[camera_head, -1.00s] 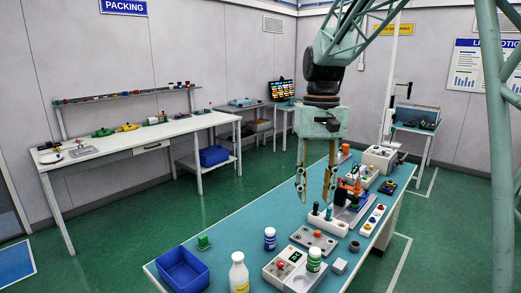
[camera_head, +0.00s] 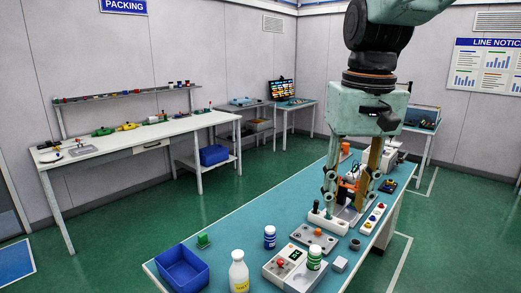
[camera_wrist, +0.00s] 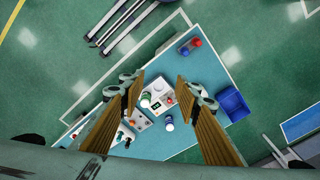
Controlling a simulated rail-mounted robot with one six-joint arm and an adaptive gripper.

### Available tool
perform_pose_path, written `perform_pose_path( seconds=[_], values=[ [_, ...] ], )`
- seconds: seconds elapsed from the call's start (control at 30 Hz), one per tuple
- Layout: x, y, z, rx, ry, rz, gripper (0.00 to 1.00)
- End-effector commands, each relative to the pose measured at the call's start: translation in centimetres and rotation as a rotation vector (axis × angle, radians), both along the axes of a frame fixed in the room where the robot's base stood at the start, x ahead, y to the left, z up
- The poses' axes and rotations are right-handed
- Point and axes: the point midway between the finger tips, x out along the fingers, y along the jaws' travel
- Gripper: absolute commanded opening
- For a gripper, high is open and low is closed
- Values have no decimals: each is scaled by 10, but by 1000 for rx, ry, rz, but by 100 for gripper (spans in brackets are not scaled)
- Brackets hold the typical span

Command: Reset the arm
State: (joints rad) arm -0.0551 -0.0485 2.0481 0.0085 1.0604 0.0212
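My gripper (camera_head: 345,208) hangs fingers down over the teal worktable (camera_head: 226,232), above its right middle part. Its two fingers are apart and nothing is held between them. In the wrist view my gripper (camera_wrist: 156,88) also shows open, with the table well below its fingertips. In the head view the fingers partly hide the orange-and-grey fixtures behind them. How high the tips are above the table is hard to tell.
Near the table's front are a blue bin (camera_head: 182,270), a white bottle (camera_head: 239,273), a blue bottle (camera_head: 269,238), a green bottle (camera_head: 314,258) and a red-knobbed device (camera_head: 282,266). A button strip (camera_head: 373,218) lies right of the fingers.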

Motion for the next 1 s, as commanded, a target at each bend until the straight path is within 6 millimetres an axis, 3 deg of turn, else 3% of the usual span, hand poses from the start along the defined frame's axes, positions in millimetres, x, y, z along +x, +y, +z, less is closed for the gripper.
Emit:
perform_pose_path(
  seconds=[0.47,1.0],
  values=[
    [-76,-12,5,0,-78,-9,30],
    [-159,-22,-7,-1,-165,-20,30]
  ],
)
